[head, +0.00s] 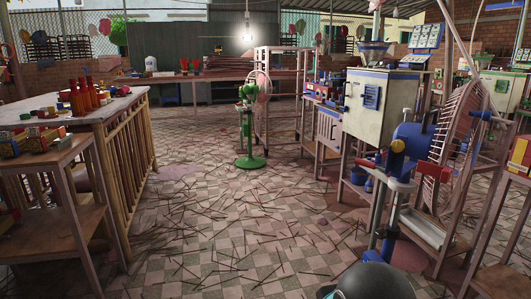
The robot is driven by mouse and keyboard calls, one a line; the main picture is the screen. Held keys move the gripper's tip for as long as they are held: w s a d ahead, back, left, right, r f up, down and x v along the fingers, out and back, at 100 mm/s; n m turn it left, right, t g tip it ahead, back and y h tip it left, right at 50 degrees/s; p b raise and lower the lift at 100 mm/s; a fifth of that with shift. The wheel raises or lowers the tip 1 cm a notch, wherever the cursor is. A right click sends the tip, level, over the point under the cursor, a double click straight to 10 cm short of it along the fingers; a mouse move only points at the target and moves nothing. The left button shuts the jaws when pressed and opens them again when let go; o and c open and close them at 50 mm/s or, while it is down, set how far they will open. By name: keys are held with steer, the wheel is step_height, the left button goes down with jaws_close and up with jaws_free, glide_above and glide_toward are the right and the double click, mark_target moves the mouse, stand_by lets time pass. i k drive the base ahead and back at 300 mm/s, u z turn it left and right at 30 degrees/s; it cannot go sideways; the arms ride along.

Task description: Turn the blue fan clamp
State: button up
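A large fan with a round wire cage (462,135) stands at the right. A blue housing (412,135) sits behind the cage, on top of an upright stand. Just below and in front of it are a yellow knob (397,146) and red handle-like parts (433,171). Blue parts (383,242) also show lower on the stand. I cannot tell which blue part is the clamp or how it is turned. A smaller green pedestal fan (246,125) stands in the middle distance. My gripper is not in view.
A dark dome (375,281) fills the bottom edge before the stand. Left are a long table (110,108) and a low wooden shelf (55,207). A cream machine (380,100) stands behind the large fan. The checkered floor (215,215), strewn with thin sticks, is open in the middle.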

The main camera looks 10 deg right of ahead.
mark_target(381, 233)
steer(key=z, duration=1.05)
